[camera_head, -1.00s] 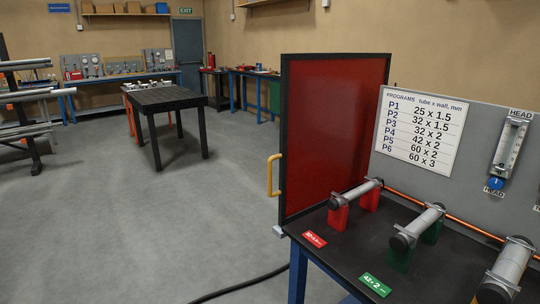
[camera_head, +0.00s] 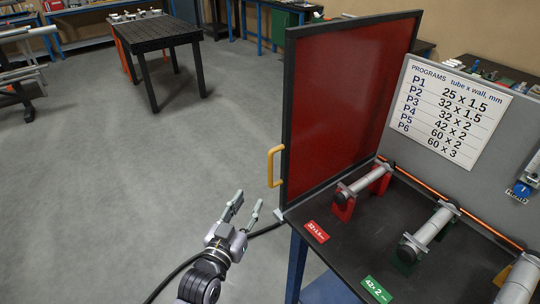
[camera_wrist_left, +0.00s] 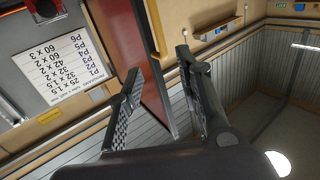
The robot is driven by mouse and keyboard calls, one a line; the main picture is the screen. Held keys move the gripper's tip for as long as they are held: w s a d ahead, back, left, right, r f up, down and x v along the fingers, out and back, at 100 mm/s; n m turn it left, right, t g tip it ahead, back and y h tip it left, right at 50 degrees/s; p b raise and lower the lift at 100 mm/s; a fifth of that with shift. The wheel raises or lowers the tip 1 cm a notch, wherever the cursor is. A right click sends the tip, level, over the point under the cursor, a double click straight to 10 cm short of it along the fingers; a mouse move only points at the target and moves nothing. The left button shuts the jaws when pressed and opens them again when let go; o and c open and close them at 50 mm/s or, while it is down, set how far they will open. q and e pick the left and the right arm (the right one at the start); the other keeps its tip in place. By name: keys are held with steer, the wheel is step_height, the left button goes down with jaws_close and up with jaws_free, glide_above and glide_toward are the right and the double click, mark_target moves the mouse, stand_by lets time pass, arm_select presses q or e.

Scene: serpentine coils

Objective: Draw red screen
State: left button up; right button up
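The red screen (camera_head: 345,105) stands upright in a black frame at the left end of the bench. Its yellow handle (camera_head: 271,166) is on the left edge of the frame. My left gripper (camera_head: 246,207) is open and empty, below and a little left of the handle, apart from it. In the left wrist view the open fingers (camera_wrist_left: 160,85) show with the red screen (camera_wrist_left: 132,45) seen edge-on beyond them. My right gripper is not in view.
The bench (camera_head: 337,262) carries tube holders with red and green stands and a program sheet (camera_head: 453,112) behind. A black table (camera_head: 155,35) stands at the back left. The floor between is clear.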

mark_target(270, 167)
arm_select(q)
steer(key=b+x, duration=0.3)
steer(key=x, duration=0.2)
steer(key=b+x, duration=0.3)
steer(key=x, duration=0.2)
steer(key=b+x, duration=0.3)
steer(key=x, duration=0.2)
steer(key=shift+w+d+f, duration=0.2)
steer(key=shift+f, duration=0.1)
steer(key=shift+w+d, duration=0.2)
steer(key=shift+w, duration=0.3)
steer(key=shift+r, duration=0.15)
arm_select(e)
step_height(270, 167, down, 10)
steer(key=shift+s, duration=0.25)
arm_select(q)
steer(key=shift+c, duration=0.4)
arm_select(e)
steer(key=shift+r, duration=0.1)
arm_select(q)
jaws_close()
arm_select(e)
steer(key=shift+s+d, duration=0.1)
